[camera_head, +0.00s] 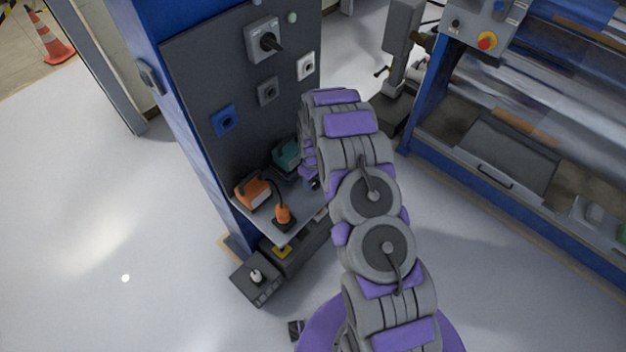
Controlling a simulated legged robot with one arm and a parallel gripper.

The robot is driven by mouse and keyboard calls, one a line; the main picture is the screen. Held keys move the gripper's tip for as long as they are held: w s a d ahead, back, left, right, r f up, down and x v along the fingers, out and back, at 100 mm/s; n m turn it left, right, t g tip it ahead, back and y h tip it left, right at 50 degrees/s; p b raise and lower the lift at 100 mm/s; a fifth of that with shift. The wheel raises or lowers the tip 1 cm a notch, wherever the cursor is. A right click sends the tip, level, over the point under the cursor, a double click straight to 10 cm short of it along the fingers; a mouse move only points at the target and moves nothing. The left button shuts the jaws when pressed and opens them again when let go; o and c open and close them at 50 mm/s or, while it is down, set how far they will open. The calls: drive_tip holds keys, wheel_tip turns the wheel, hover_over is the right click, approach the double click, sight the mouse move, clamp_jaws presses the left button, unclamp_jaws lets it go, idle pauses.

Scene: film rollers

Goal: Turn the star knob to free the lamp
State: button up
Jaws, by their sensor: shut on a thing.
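My gripper (312,183) is at the right end of the small grey shelf on the dark panel, mostly hidden behind my own arm. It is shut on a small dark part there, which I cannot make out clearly. No star knob shows plainly. An orange lamp-like device (252,193) with a pale front sits on the left of the shelf (258,222). A similar teal device (287,155) stands at the back of the shelf, left of my gripper. I cannot tell which of them is the lamp.
An orange plug-like piece (283,213) with a dark cable stands at the shelf's front. The panel (203,80) carries a rotary switch (265,41) and a blue socket (224,120). A dark box (256,278) is below. A large machine (500,150) stands right. The left floor is clear.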

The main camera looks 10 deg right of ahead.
sight(313, 183)
drive_tip(key=shift+s+f+n, duration=0.2)
drive_tip(key=shift+s+n, duration=0.1)
drive_tip(key=shift+n, duration=0.1)
drive_tip(key=o, duration=1.1)
drive_tip(key=shift+w+r, duration=0.15)
drive_tip(key=shift+c, duration=0.2)
wheel_tip(313, 183, up, 17)
drive_tip(key=p, duration=0.1)
drive_tip(key=shift+r, duration=0.15)
drive_tip(key=shift+w, duration=0.1)
